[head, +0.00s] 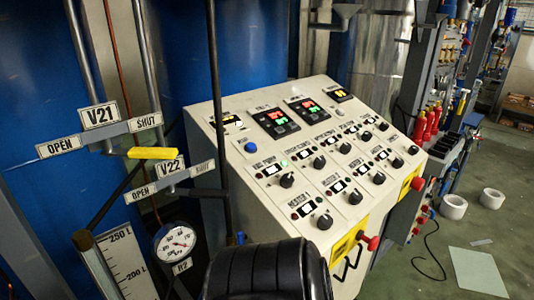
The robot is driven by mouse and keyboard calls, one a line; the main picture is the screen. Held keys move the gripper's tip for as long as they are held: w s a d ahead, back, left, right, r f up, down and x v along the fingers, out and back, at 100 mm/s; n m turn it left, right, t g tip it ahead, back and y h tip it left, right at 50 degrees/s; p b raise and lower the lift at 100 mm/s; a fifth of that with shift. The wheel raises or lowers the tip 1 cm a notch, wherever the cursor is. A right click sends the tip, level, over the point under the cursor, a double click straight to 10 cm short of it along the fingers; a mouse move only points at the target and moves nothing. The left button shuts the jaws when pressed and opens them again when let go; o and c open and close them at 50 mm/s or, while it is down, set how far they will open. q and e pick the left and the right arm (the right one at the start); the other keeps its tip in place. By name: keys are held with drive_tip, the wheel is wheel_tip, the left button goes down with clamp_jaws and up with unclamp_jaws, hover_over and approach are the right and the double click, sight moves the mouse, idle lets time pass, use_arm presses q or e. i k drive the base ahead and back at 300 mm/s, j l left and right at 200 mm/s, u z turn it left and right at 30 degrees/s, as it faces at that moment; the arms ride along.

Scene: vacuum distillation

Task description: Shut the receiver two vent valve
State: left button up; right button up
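Two valve labels show at the left in the head view. The V21 plate (99,115) stands above a bar with an OPEN sign (59,147) at its left and a SHUT sign (146,122) at its right. The V22 plate (170,166) is lower, with its own OPEN sign (141,192) and a SHUT sign (203,168). A yellow handle (153,153) lies nearly level between the two plates, pointing right. A dark rod (112,202) slants down left to a brownish end. I cannot tell which valve each belongs to.
A round gauge (175,242) tagged R2 and a litre scale (124,262) stand below the valves. A sloped control panel (307,150) fills the middle.

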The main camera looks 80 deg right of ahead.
sight(240, 238)
drive_tip(key=z, duration=1.9)
